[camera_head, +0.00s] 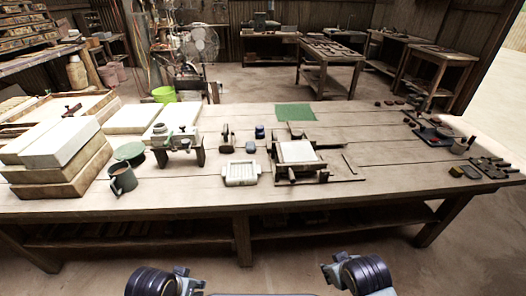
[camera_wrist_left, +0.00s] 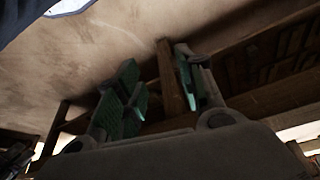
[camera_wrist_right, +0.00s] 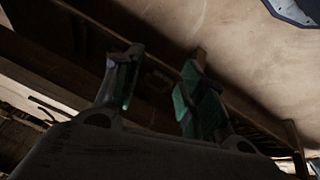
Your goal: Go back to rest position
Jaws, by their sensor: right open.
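My left gripper (camera_wrist_left: 160,95) shows in the left wrist view with its green-padded fingers spread apart and nothing between them. My right gripper (camera_wrist_right: 158,90) shows in the right wrist view, also with its fingers apart and empty. Both wrist views look at the bare floor and dark wooden framing beneath the bench. In the head view, parts of my two arms show at the bottom edge, in front of the workbench (camera_head: 215,195) and clear of it. The fingertips are hard to make out there.
On the bench stand a tile press (camera_head: 297,152), a white tray (camera_head: 241,173), a clamp device (camera_head: 178,142), a dark green mug (camera_head: 122,179), stacked pale blocks (camera_head: 50,150) and a green mat (camera_head: 295,112). Small tools lie at the right end. The floor before the bench is clear.

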